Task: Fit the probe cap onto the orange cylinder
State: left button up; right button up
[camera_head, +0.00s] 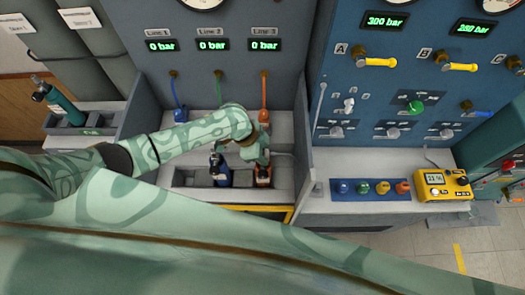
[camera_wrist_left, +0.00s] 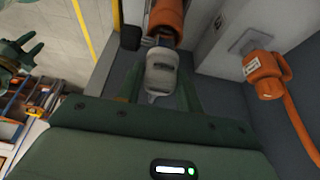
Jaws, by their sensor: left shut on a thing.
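My left gripper (camera_wrist_left: 160,85) is shut on the pale grey probe cap (camera_wrist_left: 160,72) in the left wrist view. The cap lines up with the orange cylinder (camera_wrist_left: 167,18), whose near end is just beyond it. I cannot tell whether the two touch. In the head view the left gripper (camera_head: 262,154) is over the orange cylinder (camera_head: 263,174), which stands in the grey bench tray; the cap is hidden there. A dark green gripper with its fingers apart, seemingly my right one (camera_wrist_left: 28,50), shows at the left edge of the wrist view.
A blue cylinder (camera_head: 220,175) stands left of the orange one in the tray (camera_head: 241,194). An orange hose fitting (camera_wrist_left: 264,75) is close on the right in the wrist view. Coloured caps (camera_head: 373,188) and a yellow meter (camera_head: 443,185) are on the right bench.

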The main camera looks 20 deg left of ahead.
pick_arm(q)
jog(key=o, duration=1.1)
jog(key=p+v, duration=0.2)
jog(key=v, duration=1.4)
jog(key=shift+r, duration=0.2)
